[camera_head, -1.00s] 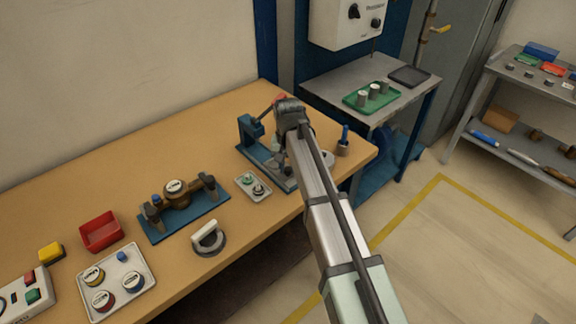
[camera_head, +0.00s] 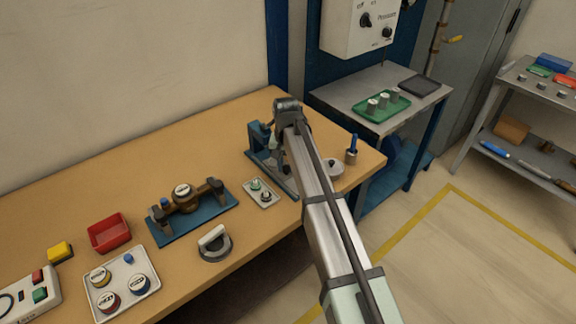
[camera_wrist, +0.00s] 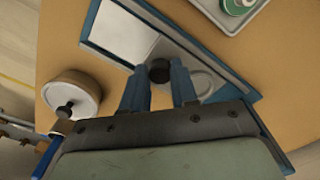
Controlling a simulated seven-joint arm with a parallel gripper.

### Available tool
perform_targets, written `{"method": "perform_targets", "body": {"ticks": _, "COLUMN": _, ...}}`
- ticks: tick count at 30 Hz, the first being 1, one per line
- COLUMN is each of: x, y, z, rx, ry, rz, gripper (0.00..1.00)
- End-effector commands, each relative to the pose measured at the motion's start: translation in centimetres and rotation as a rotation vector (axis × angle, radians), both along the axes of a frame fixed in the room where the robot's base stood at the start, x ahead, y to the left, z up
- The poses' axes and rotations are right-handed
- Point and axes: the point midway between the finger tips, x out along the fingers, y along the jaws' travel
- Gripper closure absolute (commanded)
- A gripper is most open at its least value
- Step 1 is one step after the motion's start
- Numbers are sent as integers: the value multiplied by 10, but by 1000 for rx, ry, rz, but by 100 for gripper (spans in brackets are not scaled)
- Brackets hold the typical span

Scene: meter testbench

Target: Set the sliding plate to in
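In the wrist view a blue-framed slide fixture with a bare silver plate (camera_wrist: 122,35) lies on the bench. A black round knob (camera_wrist: 159,70) stands at its middle, beside a pale ring-shaped part. The two blue fingers of my gripper (camera_wrist: 160,74) are on either side of the knob, and the knob fills the gap between their tips. In the head view the blue fixture (camera_head: 256,140) stands at the bench's far right end. My arm covers part of it and hides my fingertips there.
A round cream-topped part (camera_wrist: 72,95) is close to my gripper in the wrist view. A small tray with green-topped parts (camera_head: 262,192) sits nearer on the bench. A blue clamp fixture (camera_head: 190,215) and a handled ring (camera_head: 214,243) lie farther left.

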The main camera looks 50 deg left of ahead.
Motion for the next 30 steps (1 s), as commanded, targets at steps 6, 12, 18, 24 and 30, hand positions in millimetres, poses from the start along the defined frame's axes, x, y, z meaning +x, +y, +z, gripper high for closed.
{"method": "perform_targets", "body": {"ticks": 6, "x": 0, "y": 0, "z": 0, "rx": 0, "ry": 0, "rz": 0, "gripper": 50}}
{"method": "perform_targets", "body": {"ticks": 12, "x": 0, "y": 0, "z": 0, "rx": 1, "ry": -1, "rz": 0, "gripper": 47}}
{"method": "perform_targets", "body": {"ticks": 18, "x": 0, "y": 0, "z": 7, "rx": 1, "ry": -1, "rz": 0, "gripper": 47}}
{"method": "perform_targets", "body": {"ticks": 24, "x": 1, "y": 1, "z": 36, "rx": 3, "ry": -1, "rz": 0, "gripper": 47}}
{"method": "perform_targets", "body": {"ticks": 30, "x": 1, "y": 1, "z": 77, "rx": 2, "ry": -2, "rz": 0, "gripper": 47}}
